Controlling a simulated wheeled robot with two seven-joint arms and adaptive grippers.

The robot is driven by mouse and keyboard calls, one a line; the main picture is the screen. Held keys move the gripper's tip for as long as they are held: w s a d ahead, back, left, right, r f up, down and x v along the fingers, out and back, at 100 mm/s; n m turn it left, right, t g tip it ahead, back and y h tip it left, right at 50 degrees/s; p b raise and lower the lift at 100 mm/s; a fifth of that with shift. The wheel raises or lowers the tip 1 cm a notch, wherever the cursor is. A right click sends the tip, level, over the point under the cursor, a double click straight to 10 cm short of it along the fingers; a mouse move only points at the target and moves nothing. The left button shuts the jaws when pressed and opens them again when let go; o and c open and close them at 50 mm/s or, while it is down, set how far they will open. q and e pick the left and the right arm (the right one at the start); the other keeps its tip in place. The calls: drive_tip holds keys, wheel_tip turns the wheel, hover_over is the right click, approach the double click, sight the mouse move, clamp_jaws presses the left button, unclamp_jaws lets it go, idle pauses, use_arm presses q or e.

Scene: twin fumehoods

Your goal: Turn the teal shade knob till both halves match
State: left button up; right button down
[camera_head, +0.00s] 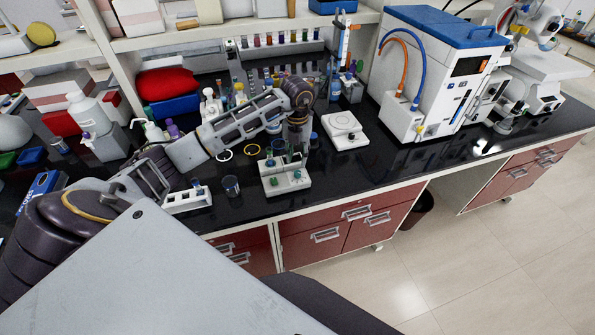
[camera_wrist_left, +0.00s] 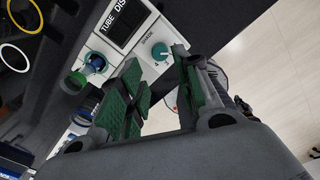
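The teal knob (camera_wrist_left: 160,51) sits on the white panel of a small device, below small lettering that seems to read "SHADE". Next to it on the panel is a dark display (camera_wrist_left: 122,20) under the letters "TUBE DIS"; its halves cannot be compared from here. In the head view the white device (camera_head: 286,187) stands at the bench's front edge. My left gripper (camera_wrist_left: 160,72) is open, its green-padded fingers pointing at the panel, with the knob just beyond the gap between the tips. In the head view my left gripper (camera_head: 290,152) is above the device. My right gripper is not seen.
A clear beaker (camera_head: 231,187) and a white tube rack (camera_head: 187,200) stand left of the device. A white square instrument (camera_head: 345,130) is behind it to the right. The bench's front edge is close.

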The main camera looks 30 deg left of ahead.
sight(297, 172)
use_arm(q)
drive_tip(key=shift+f+b, duration=0.6)
drive_tip(key=shift+f, duration=3.6)
drive_tip(key=shift+c, duration=0.5)
clamp_jaws()
